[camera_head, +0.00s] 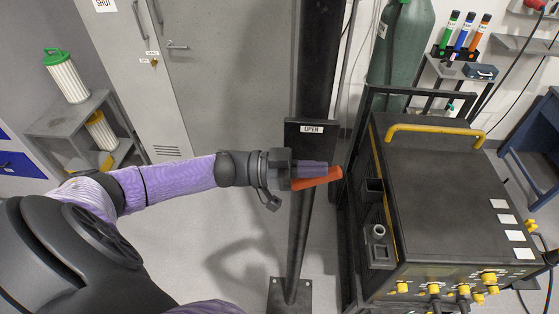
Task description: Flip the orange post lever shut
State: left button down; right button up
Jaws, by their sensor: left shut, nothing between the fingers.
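The orange post lever (322,180) is on the dark upright post (298,235) in the middle of the view. It sticks out to the right, tilted slightly up at its right end. A plate with a label reading OPEN (312,129) is on the post above the lever. My left gripper (322,168) is shut and empty, lying just above the lever and overlapping it in the picture. I cannot tell whether they touch. My right gripper is not in view.
A black machine cart (440,165) with a yellow handle (437,129) stands close to the right of the post. A green gas cylinder (402,45) is behind it. Grey cabinets (215,70) and a small shelf with filters (65,125) are at the left. Floor is clear left of the post.

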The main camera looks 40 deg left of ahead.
pick_arm(q)
jog(key=shift+w+d+f, duration=0.2)
jog(key=shift+d, duration=0.15)
jog(key=shift+w+d+f+g+y+p, duration=0.15)
jog(key=shift+d+f+g+y+p, duration=0.15)
jog(key=shift+g+y, duration=0.2)
jog(key=shift+f, duration=0.1)
jog(key=shift+w+d+f, duration=0.1)
jog(key=shift+f, duration=0.05)
dwell(0.3)
jog(key=shift+p, duration=0.3)
dwell(0.7)
